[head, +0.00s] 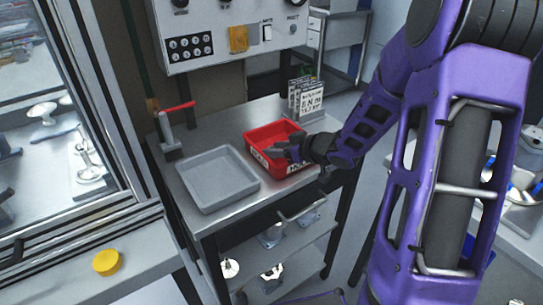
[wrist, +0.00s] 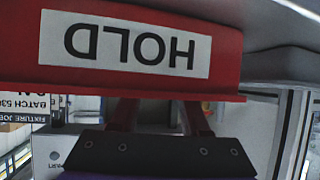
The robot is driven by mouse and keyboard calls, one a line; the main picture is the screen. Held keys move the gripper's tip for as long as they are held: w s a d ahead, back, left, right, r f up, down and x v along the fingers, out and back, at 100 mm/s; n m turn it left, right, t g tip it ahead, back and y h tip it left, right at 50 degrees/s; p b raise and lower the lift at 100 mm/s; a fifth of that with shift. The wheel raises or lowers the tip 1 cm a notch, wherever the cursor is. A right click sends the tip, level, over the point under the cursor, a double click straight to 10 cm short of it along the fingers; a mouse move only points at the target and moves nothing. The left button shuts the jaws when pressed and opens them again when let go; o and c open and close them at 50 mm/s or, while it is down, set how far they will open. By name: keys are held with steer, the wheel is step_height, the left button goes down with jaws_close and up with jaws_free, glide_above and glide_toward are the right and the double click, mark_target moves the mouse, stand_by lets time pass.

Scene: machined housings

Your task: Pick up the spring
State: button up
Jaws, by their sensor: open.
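I cannot make out a spring in either view. My gripper (head: 284,152) is at the red bin (head: 258,135) on the metal bench, at the end of my purple arm. It looks dark and small there and covers part of the bin's inside. In the wrist view the red bin's wall (wrist: 225,75) fills the top, with an upside-down HOLD label. The two fingers of my gripper (wrist: 160,115) stand apart below that wall, and their tips are hidden by it. Nothing shows between the fingers.
An empty grey tray (head: 218,205) stands left of the bin. A red-handled clamp (head: 168,130) is at the bench's back left corner. Printed cards (head: 305,97) stand behind the bin. The lower shelf (head: 290,240) holds metal parts. A glazed machine enclosure is at the left.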

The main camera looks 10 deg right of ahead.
steer(key=shift+w+a, duration=0.1)
steer(key=shift+c, duration=0.3)
jaws_close()
